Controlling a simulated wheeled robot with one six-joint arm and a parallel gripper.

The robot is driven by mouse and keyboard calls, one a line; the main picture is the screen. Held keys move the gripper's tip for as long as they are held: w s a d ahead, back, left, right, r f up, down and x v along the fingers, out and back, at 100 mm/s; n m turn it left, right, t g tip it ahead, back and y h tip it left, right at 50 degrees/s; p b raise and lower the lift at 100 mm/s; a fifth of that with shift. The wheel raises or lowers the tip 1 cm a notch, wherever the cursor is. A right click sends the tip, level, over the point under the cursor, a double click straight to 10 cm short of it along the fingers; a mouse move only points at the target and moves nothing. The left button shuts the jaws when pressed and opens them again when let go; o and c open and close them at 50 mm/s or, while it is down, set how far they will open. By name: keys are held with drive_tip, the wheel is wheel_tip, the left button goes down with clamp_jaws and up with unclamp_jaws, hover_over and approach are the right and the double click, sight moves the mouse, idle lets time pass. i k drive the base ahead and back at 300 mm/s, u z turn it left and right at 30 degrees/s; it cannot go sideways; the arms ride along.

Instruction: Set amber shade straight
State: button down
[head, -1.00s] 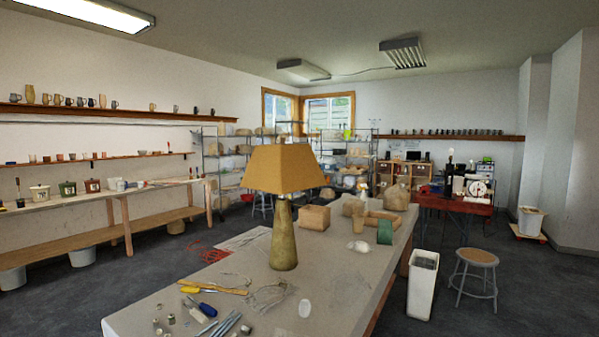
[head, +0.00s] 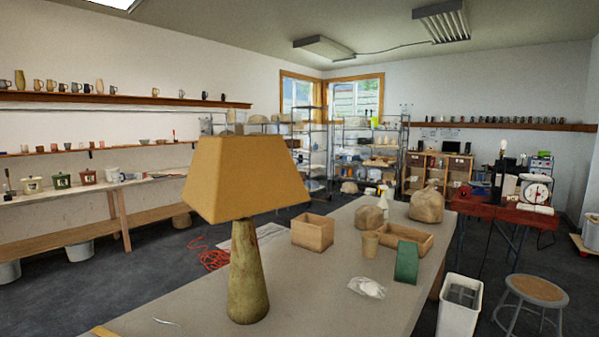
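The amber shade (head: 248,178) sits on top of the olive-brown lamp base (head: 248,275) in the head view. The shade looks slightly tilted, its lower edge higher on the right than on the left. The lamp base stands upright on the grey worktable (head: 345,300), near the table's left side in the picture. My gripper is not in view.
Behind the lamp on the table are an open wooden box (head: 313,232), a green block (head: 407,262), a small cup (head: 370,244), a wooden tray (head: 412,237) and a crumpled white item (head: 367,287). A white bin (head: 460,304) and a stool (head: 536,292) stand right of the table.

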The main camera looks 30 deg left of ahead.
sight(230, 177)
drive_tip(key=i, duration=1.2)
drive_tip(key=u, duration=2.65)
drive_tip(key=i, duration=0.3)
drive_tip(key=u, duration=0.55)
